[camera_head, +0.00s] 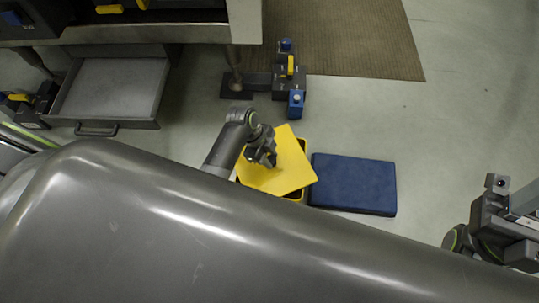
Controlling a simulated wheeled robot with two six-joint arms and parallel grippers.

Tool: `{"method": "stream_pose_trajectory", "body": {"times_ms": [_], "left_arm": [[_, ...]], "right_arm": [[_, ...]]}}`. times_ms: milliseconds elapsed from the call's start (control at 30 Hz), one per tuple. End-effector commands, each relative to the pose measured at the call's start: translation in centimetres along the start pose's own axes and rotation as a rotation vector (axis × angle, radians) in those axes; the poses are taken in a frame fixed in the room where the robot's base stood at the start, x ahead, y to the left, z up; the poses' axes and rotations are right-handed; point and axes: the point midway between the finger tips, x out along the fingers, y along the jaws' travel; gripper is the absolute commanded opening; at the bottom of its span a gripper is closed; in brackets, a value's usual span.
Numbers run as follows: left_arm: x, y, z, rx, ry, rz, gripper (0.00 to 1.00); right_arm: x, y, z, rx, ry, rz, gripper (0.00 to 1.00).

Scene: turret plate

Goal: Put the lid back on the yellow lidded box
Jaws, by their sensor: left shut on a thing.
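A flat yellow lid (287,171) is in the middle of the head view, turned at an angle to the box below it. The yellow box (301,196) is mostly hidden under the lid; only bits of its rim and dark inside show at the right and front. My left gripper (267,159) is shut on the lid near its left side. Whether the lid touches the box rim, I cannot tell. My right gripper (498,183) is at the right edge of the view, away from the box; its jaws do not show clearly.
A dark blue slab (353,184) lies on the floor just right of the box. A fixture with blue and yellow parts (290,76) stands behind it. An open grey drawer (109,89) is at left, a brown mat (345,37) at the back. Floor at right is clear.

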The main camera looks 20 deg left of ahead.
Motion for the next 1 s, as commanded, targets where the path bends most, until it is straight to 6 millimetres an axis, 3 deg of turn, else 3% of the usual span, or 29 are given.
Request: {"method": "stream_pose_trajectory", "body": {"times_ms": [1000], "left_arm": [[-0.13, -0.05, -0.09, 0.0, 0.0, -0.001, 0.0]], "right_arm": [[0.94, 0.11, -0.08, 0.0, -0.001, 0.0, 0.52]]}}
